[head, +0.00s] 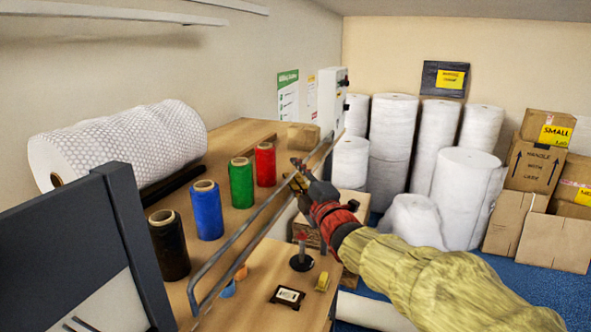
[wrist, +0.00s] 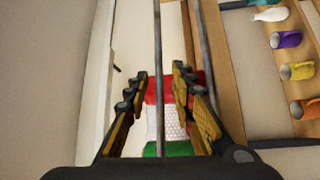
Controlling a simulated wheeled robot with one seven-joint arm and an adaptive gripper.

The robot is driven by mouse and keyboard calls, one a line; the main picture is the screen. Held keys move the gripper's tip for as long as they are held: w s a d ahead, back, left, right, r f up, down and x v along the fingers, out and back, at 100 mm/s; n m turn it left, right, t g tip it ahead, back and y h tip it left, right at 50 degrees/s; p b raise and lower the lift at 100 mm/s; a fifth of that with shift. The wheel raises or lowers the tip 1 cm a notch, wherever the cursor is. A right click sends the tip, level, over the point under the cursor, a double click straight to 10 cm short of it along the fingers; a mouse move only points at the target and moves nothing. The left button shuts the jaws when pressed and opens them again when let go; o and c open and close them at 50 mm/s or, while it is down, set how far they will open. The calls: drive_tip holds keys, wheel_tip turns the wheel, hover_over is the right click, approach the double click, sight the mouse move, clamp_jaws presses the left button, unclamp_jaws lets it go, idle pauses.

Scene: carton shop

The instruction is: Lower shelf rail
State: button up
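The grey metal rail (head: 240,231) is a long, thin double bar with a bent near end. It runs slantwise above the wooden bench in the head view. My gripper (head: 297,180) is at the rail's far part, to the right of the red roll. In the wrist view one thin bar of the rail (wrist: 157,60) passes between the two fingers of my gripper (wrist: 160,95). The fingers stand apart, with gaps showing on both sides of the bar. A second bar (wrist: 202,50) runs by the right finger. Contact with either bar cannot be told.
Black (head: 168,245), blue (head: 207,212), green (head: 241,183) and red (head: 265,165) rolls stand on the bench (head: 222,150) beside a bubble-wrap roll (head: 118,145). A dark panel (head: 75,240) blocks the near left. White rolls (head: 465,195) and cartons (head: 535,165) stand at the back right.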

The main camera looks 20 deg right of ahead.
drive_tip(key=shift+c, duration=1.1)
drive_tip(key=c, duration=0.4)
clamp_jaws()
